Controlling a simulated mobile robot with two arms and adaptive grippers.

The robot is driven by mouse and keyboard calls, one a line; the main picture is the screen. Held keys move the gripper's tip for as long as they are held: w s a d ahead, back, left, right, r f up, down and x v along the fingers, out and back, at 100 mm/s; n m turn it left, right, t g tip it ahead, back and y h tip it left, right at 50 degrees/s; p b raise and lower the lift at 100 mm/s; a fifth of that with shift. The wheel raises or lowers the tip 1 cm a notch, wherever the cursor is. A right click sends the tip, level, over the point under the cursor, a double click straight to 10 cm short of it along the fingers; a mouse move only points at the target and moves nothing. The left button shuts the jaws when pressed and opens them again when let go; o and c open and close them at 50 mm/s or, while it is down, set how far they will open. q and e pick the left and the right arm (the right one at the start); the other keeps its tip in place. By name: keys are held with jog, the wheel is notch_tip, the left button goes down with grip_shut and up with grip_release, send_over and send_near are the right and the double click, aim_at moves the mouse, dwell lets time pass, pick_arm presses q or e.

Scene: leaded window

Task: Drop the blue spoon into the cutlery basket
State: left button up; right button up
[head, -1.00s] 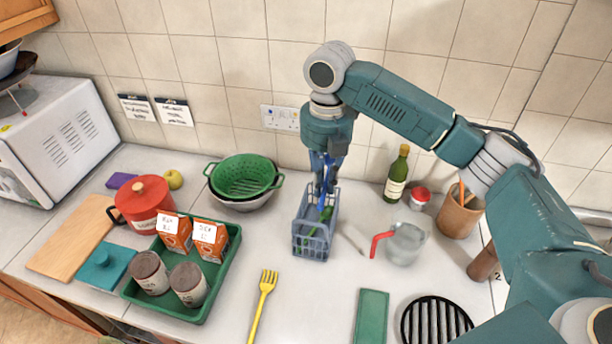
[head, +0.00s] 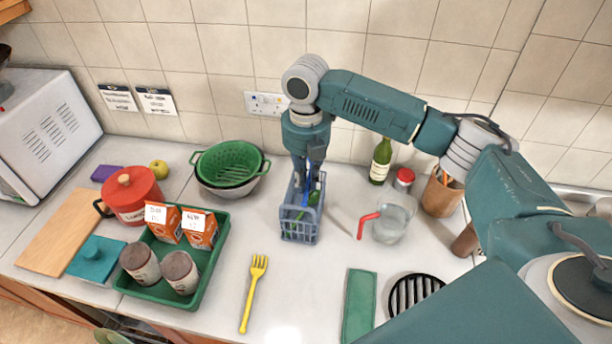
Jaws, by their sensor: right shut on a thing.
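The blue-grey cutlery basket (head: 299,229) stands upright on the counter in the middle of the head view. Something green (head: 314,198) sticks up inside it. My right gripper (head: 306,178) points down at the back of the basket, its fingers at about rim height in the picture. It is shut on the blue spoon (head: 306,190), which hangs down into the basket's opening. The spoon's lower end is hidden by the basket wall. My left gripper is out of view.
A colander (head: 228,165) stands left of the basket, a jug with a red handle (head: 393,222) right. A wine bottle (head: 381,160) is at the back. A yellow fork (head: 252,293) lies in front, near a green tray (head: 190,298). My right arm covers the right side.

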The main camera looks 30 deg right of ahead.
jog(key=o, duration=0.9)
notch_tip(320, 180, up, 12)
dwell(0.4)
